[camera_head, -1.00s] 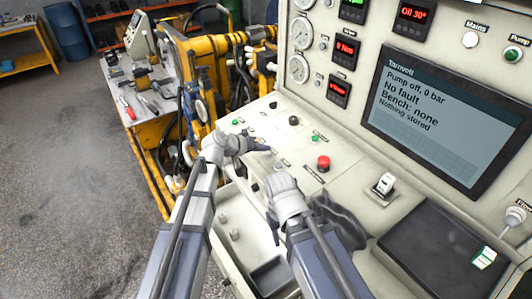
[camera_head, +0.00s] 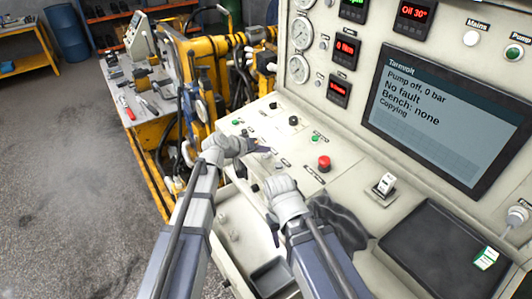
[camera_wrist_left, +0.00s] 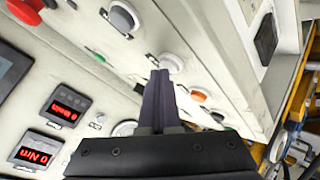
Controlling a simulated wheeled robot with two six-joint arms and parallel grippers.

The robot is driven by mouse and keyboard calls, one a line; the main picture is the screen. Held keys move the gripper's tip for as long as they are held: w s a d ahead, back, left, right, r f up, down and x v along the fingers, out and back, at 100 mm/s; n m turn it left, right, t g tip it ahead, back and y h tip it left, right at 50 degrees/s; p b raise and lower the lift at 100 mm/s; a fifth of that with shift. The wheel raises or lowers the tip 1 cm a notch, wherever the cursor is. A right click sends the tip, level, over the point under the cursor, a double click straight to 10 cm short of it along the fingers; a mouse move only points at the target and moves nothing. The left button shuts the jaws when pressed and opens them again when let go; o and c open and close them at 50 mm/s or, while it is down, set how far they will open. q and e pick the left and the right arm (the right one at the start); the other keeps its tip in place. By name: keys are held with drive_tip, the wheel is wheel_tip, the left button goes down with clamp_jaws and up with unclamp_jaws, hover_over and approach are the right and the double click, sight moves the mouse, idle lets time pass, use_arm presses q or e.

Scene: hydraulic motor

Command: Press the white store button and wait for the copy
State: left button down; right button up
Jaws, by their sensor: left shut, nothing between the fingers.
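My left gripper (camera_head: 262,149) is shut and empty, its dark fingers together low over the sloped control panel. In the left wrist view the fingertips (camera_wrist_left: 160,74) are right by a round white button (camera_wrist_left: 171,62); I cannot tell whether they touch it. In the head view the gripper covers that spot. The screen (camera_head: 440,115) reads "Pump off, 0 bar", "No fault", "Bench: none", "Copying". My right gripper (camera_head: 272,225) is low beside its wrist, over the front of the console, and its jaws are too unclear to judge.
A red mushroom button (camera_head: 324,162) and a green button (camera_head: 316,138) are on the panel near my left gripper. A white switch (camera_head: 384,184) and a black pad (camera_head: 430,250) lie to the right. Yellow machinery (camera_head: 180,70) stands behind on the left.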

use_arm(q)
drive_tip(key=shift+r, duration=0.1)
drive_tip(key=shift+a+r+p, duration=0.1)
drive_tip(key=shift+r+p, duration=0.6)
drive_tip(key=shift+p, duration=0.1)
drive_tip(key=r+p, duration=0.5)
drive_tip(key=shift+s+a, duration=0.25)
drive_tip(key=shift+a, duration=0.05)
drive_tip(key=shift+f, duration=0.1)
idle(0.4)
